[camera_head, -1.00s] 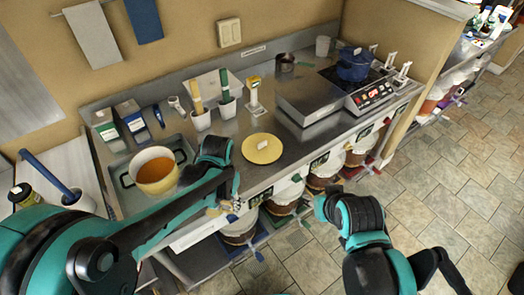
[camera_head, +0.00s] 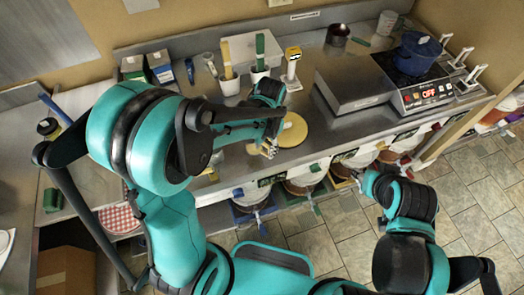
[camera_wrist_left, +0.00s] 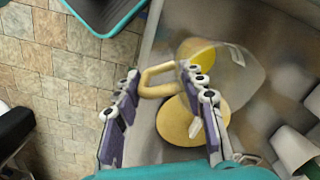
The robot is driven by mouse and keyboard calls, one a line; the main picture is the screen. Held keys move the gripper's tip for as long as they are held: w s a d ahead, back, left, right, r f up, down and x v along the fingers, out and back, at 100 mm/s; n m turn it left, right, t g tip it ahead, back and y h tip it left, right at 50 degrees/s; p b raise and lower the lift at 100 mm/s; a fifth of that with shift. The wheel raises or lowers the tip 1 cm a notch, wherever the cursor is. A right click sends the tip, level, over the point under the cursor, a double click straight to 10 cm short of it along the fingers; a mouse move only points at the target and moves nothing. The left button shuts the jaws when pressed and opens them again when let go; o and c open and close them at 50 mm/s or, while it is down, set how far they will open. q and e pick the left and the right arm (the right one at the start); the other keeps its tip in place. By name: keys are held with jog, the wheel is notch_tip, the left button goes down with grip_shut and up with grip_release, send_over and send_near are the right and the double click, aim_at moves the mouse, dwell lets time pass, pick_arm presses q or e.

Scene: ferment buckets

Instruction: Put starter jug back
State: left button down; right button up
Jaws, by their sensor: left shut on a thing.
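The starter jug (camera_wrist_left: 232,72) is clear, with something yellow showing inside and a pale yellow loop handle (camera_wrist_left: 157,70). In the wrist view my left gripper (camera_wrist_left: 159,78) has its fingers on either side of this handle and is shut on it. A round yellow disc (camera_head: 294,131) lies on the counter and also shows in the wrist view (camera_wrist_left: 178,122), below the jug; the gap between them cannot be judged. In the head view my left gripper (camera_head: 266,149) is at the disc's left edge and hides most of the jug. My right gripper (camera_head: 371,186) is right of the counter front; its jaws are unclear.
White pots with tools (camera_head: 230,84) and a yellow-topped stand (camera_head: 292,66) are behind the disc. A steel box (camera_head: 352,82) and a hot plate with a blue pot (camera_head: 417,54) stand to the right. Buckets (camera_head: 305,181) sit under the counter edge.

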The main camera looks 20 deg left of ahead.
aim_at(262, 151)
pick_arm(q)
jog(key=shift+w+a+f, duration=0.6)
jog(key=shift+a, duration=0.1)
jog(key=shift+a+f, duration=0.1)
jog(key=shift+f, duration=0.1)
jog(key=shift+f+b, duration=0.65)
jog(key=shift+f, duration=1.2)
jog(key=shift+f, duration=0.2)
jog(key=c, duration=0.9)
grip_release()
jog(key=shift+r, duration=0.1)
